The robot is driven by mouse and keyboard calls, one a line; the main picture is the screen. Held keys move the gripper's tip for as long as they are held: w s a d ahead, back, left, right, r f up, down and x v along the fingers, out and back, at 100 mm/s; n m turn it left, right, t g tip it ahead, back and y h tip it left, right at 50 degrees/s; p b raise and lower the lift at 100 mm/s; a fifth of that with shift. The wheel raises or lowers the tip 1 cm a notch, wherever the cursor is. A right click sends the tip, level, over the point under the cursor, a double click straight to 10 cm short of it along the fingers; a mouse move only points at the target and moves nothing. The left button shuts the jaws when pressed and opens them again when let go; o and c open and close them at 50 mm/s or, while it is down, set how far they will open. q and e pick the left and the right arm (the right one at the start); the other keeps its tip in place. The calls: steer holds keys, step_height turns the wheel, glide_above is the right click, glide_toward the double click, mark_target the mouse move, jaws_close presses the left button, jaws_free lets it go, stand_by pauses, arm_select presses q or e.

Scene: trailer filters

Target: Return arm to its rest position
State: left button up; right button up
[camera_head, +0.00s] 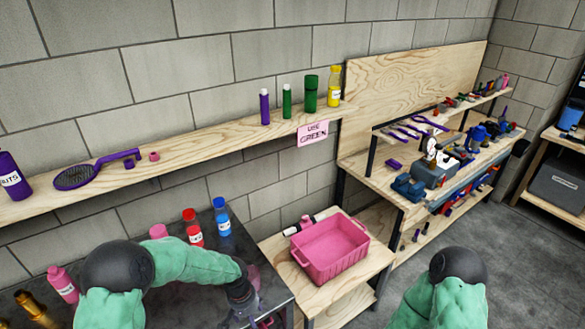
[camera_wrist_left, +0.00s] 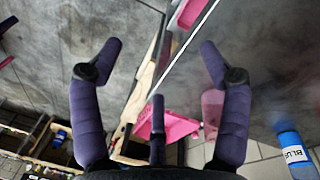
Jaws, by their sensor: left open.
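My left arm, in green sleeving, reaches in from the left in the head view over the dark table. Its gripper (camera_head: 262,312) hangs near that table's right front edge and is partly cut off by the frame. In the left wrist view the purple fingers of my left gripper (camera_wrist_left: 160,50) are spread wide with nothing between them. My right arm (camera_head: 445,290) shows at the lower right of the head view; its gripper is out of frame.
A pink bin (camera_head: 330,250) stands on a low wooden table. A wall shelf (camera_head: 210,150) with bottles and a workbench (camera_head: 385,185) stand behind. Floor at right is clear.

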arm_select(q)
steer(key=s+d+f+n+h+b, duration=0.2)
steer(key=s+f+b, duration=0.4)
steer(key=s+f, duration=1.2)
steer(key=shift+s+d+n+t+h, duration=0.35)
steer(key=shift+s+d, duration=0.2)
steer(key=shift+s, duration=0.2)
